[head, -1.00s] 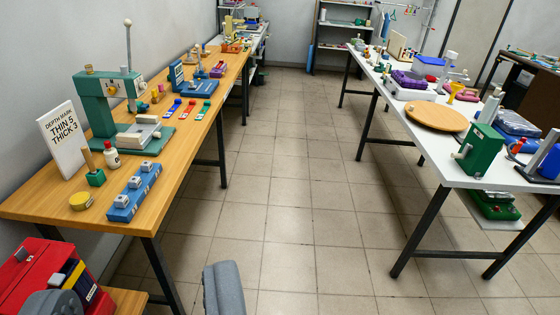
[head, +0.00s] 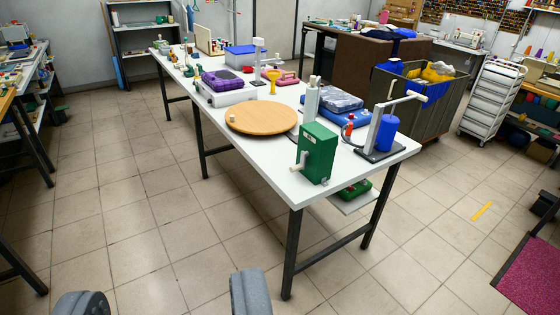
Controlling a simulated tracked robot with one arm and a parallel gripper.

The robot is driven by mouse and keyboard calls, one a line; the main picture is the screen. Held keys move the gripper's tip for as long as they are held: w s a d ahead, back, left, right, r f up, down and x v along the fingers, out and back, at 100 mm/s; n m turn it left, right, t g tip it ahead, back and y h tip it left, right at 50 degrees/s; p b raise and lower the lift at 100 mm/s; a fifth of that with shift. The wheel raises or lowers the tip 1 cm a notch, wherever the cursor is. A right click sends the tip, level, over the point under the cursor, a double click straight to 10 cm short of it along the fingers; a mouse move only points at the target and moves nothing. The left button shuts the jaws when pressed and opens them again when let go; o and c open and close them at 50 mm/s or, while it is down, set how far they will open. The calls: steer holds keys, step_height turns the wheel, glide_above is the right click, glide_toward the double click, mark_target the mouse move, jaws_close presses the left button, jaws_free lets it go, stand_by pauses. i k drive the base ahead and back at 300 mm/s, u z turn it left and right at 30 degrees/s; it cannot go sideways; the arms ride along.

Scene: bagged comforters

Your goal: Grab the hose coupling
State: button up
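I cannot make out a hose coupling for certain. A small red piece (head: 348,126) stands near the right end of the white table (head: 260,180), beside a dark curved line that may be a hose; it is too small to tell what it is. Next to it are a blue cylinder (head: 387,133) and a grey stand with a long arm (head: 378,128). My gripper (head: 165,284) shows as two grey fingers at the bottom edge. They are wide apart with only floor between them, well short of the table.
The white table also holds a green box with a crank (head: 317,152), a round wooden board (head: 261,117), a purple item (head: 222,79) and a bagged bundle (head: 333,98). A dark bin (head: 418,105) stands behind it.

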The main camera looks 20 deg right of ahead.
mark_target(348, 135)
steer(key=z, duration=0.4)
steer(key=i, duration=2.95)
steer(key=z, duration=0.4)
